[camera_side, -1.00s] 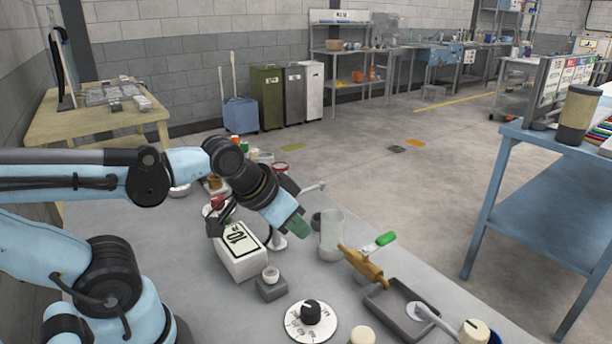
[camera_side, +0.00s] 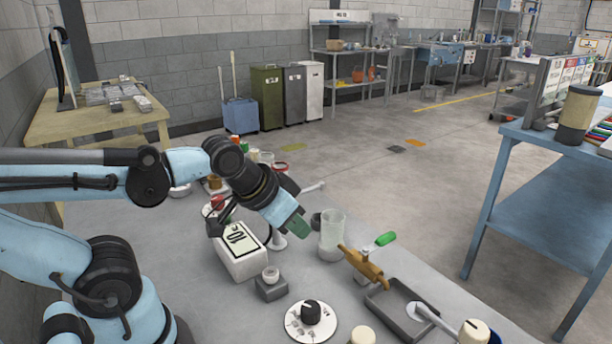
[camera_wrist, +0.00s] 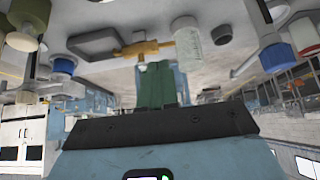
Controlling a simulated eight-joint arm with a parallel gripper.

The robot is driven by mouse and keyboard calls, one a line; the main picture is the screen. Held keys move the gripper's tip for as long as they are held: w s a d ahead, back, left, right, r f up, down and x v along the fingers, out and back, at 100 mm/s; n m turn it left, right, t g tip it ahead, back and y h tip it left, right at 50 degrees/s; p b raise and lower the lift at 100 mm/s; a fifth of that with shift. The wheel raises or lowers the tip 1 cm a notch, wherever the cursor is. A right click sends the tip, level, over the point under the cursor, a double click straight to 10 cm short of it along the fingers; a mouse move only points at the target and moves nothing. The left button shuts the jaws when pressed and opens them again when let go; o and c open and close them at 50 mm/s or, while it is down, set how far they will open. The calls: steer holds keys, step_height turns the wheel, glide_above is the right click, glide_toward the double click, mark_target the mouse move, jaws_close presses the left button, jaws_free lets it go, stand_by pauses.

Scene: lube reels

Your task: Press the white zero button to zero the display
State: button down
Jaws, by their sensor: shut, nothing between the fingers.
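In the side view, a small grey block (camera_side: 270,291) on the grey bench carries a round white button (camera_side: 271,274). Behind it is a white box (camera_side: 241,262) whose upper face has a pale panel with large black digits that look like 10, seen at a slant. My gripper (camera_side: 300,230) is above the bench, right of the white box and up from the button, apart from both. Its green fingers are shut and empty, pointing down and right toward a clear jar. The shut fingers also show in the wrist view (camera_wrist: 160,72). I cannot surely pick out the button there.
The clear jar (camera_side: 331,238) stands close to the right of the fingers. Bare bench lies left of the block.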

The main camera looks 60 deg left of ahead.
stand_by(0.5)
steer(key=r+g+h, duration=0.1)
steer(key=r+h, duration=0.1)
steer(key=h, duration=0.5)
glide_above(266, 270)
steer(key=shift+f+m, duration=0.25)
steer(key=shift+m, duration=0.15)
steer(key=shift+f, duration=0.1)
steer(key=shift+f, duration=4.3)
steer(key=shift+f, duration=0.25)
steer(key=shift+f, duration=0.2)
